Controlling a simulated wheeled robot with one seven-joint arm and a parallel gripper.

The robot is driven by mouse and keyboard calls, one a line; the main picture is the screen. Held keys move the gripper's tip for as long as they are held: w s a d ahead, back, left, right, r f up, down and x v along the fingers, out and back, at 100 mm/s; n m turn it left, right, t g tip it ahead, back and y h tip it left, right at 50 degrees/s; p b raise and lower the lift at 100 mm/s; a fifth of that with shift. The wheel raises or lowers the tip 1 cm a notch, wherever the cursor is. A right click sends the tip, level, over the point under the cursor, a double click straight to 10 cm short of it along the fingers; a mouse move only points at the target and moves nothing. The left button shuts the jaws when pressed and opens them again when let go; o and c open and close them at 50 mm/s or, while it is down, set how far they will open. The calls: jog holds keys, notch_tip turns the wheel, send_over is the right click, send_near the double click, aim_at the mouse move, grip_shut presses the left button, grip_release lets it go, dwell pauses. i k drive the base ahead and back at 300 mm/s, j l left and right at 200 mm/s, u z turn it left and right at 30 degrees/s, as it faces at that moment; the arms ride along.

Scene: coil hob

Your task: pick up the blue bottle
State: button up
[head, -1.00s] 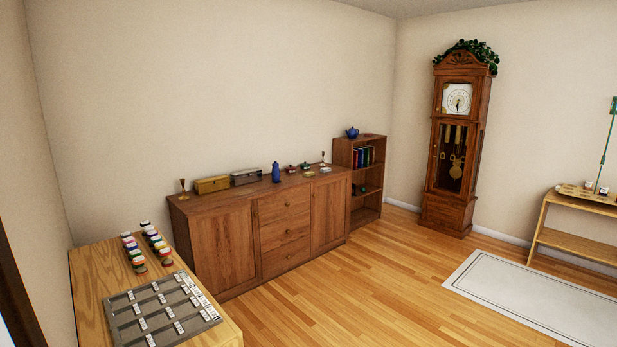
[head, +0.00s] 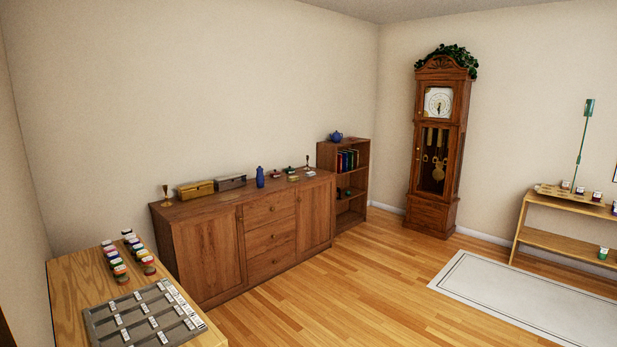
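The blue bottle (head: 260,177) stands upright on top of the wooden sideboard (head: 208,255), near the middle of its length. A grey box (head: 230,182) is to its left and small items are to its right. The bottle is some way off across the room and nothing touches it that I can make out. My gripper and arm are not in the head view.
A light wood table (head: 68,296) with a grey labelled tray (head: 100,336) and several small jars (head: 147,266) is at the lower left. A bookshelf (head: 321,190) and tall clock (head: 436,150) stand beyond. Open wooden floor (head: 350,285) lies ahead, with a pale rug (head: 525,300) at right.

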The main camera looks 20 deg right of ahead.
aim_at(260, 177)
jog(key=i+l+z, duration=0.3)
jog(key=i, duration=0.55)
jog(key=i+z, duration=0.35)
jog(key=i, duration=0.55)
jog(key=i+u, duration=0.1)
jog(key=i, duration=0.5)
jog(key=i+l+u, duration=0.15)
jog(key=i, duration=0.45)
jog(key=i+l+u, duration=0.1)
jog(key=i, duration=0.55)
jog(key=i+l+u, duration=0.15)
jog(key=i+u, duration=0.3)
jog(key=i+l+u, duration=0.2)
jog(key=u, duration=0.25)
jog(key=i+l+u, duration=0.25)
jog(key=l+u, duration=0.25)
jog(key=i+l+u, duration=0.2)
jog(key=l+u, duration=0.25)
jog(key=i+l+u, duration=0.1)
jog(key=l+u, duration=0.3)
jog(key=l, duration=0.2)
jog(key=l+u, duration=0.45)
jog(key=l, duration=0.2)
jog(key=l+u, duration=0.4)
jog(key=l, duration=0.25)
